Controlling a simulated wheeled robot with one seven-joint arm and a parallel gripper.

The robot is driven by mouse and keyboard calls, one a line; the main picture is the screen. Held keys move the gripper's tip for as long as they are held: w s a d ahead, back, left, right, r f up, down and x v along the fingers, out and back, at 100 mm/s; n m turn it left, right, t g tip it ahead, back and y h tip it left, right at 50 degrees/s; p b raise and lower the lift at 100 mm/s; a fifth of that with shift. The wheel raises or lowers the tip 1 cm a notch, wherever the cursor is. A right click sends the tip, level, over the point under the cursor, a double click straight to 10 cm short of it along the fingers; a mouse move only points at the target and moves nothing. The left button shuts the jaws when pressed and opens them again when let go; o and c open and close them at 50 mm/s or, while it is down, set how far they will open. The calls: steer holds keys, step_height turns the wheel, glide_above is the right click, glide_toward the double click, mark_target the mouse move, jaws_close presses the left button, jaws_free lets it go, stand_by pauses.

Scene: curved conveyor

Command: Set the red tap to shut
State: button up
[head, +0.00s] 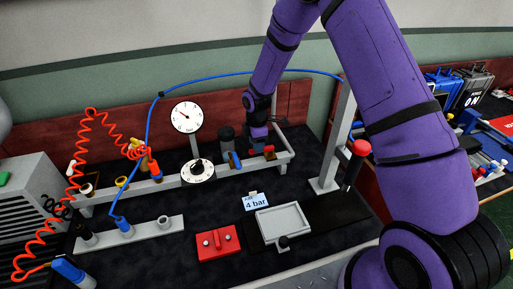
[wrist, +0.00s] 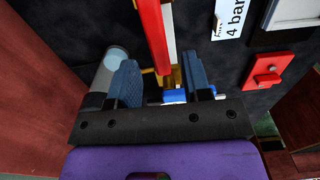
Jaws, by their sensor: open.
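The red tap (head: 269,149) sits on the grey pipe at the back of the bench, its brass body below a red lever. In the wrist view its red lever (wrist: 153,35) is a long bar running up the picture, roughly alongside the pale pipe (wrist: 169,28). My gripper (head: 259,145) is above and beside the tap, pointing down. In the wrist view its two blue-grey fingers (wrist: 163,82) are apart, with brass and part of the lever's lower end showing between them. I cannot tell whether a finger touches it.
A blue tap (head: 234,160) and a dark canister (head: 226,138) stand just left of my gripper. Two white dials (head: 187,117) stand further left. A "4 bar" card (head: 256,202), a grey tray (head: 283,221) and a red block (head: 218,243) lie nearer. A grey post (head: 338,140) rises at right.

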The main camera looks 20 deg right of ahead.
steer(key=shift+f, duration=1.1)
jaws_close()
steer(key=shift+s+n, duration=0.1)
steer(key=shift+n, duration=0.2)
steer(key=s+d+n, duration=0.5)
steer(key=n, duration=1.2)
steer(key=shift+s+d, duration=0.15)
steer(key=shift+d, duration=0.15)
steer(key=shift+n, duration=0.3)
